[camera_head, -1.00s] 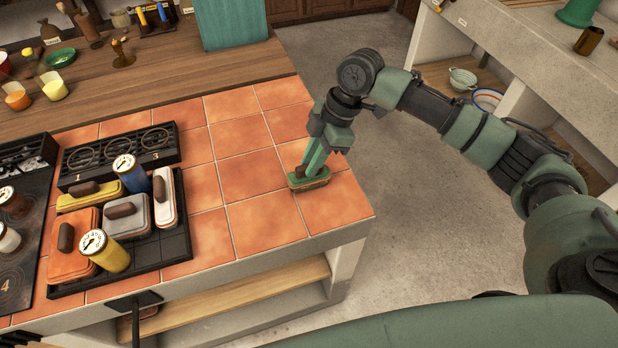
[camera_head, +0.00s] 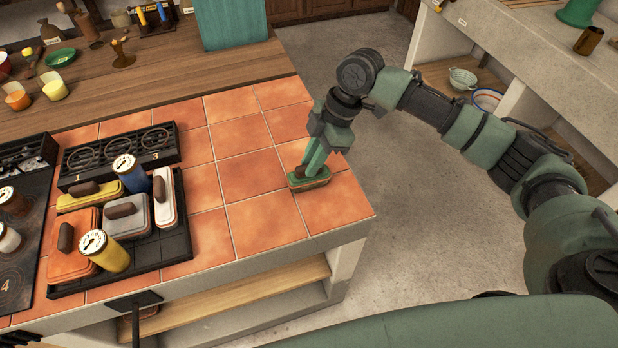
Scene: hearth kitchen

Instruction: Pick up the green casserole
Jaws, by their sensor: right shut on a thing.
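The green casserole (camera_head: 310,183) is a small green dish with a brown handle on top. It is at the right part of the orange tiled counter (camera_head: 265,226), near its right edge. My right gripper (camera_head: 314,168) reaches down from above and is shut on the casserole at its top handle. The fingers partly hide the handle. I cannot tell whether the casserole's base touches the tiles. My left gripper is out of view.
A black tray (camera_head: 176,250) at left holds several lidded dishes, among them an orange one (camera_head: 70,268), and cylinders with dials. A black rack (camera_head: 118,157) lies behind it. Tiles between tray and casserole are clear. Bare floor (camera_head: 420,260) lies right of the counter.

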